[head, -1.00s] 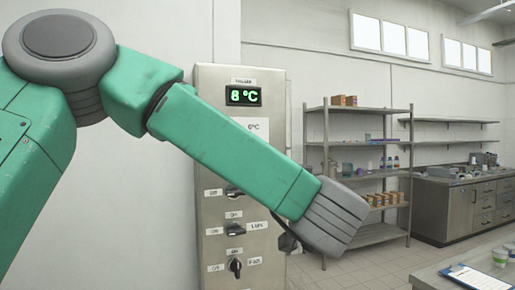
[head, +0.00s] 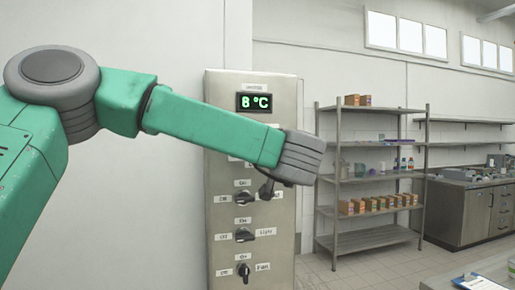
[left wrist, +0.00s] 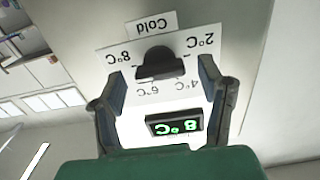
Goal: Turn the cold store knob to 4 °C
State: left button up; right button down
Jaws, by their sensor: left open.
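The cold store knob (left wrist: 160,63) is dark and sits on a white dial plate (left wrist: 110,62) marked 8, 6, 4 and 2 °C, upside down in the left wrist view. The green display (left wrist: 174,126) reads 8 °C; it also shows in the head view (head: 254,101). My left gripper (left wrist: 163,76) is open, its fingertips on either side of the knob in the picture, with gaps to both. Whether they reach the knob's depth is unclear. In the head view my left forearm and wrist hide the knob and most of the gripper. My right gripper is out of view.
The steel panel (head: 287,225) carries several lower switches, among them the light switch (head: 244,235) and the bottom switch (head: 243,270). A shelf rack (head: 372,240) stands right of the panel. A table with a clipboard (head: 478,283) is at bottom right.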

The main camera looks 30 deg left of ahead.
pick_arm(q)
jog(key=shift+w+a, duration=0.15)
jog(key=shift+w, duration=0.2)
jog(key=shift+a, duration=0.15)
jog(key=shift+a, duration=0.2)
jog(key=c, duration=1.2)
jog(key=shift+o, duration=0.2)
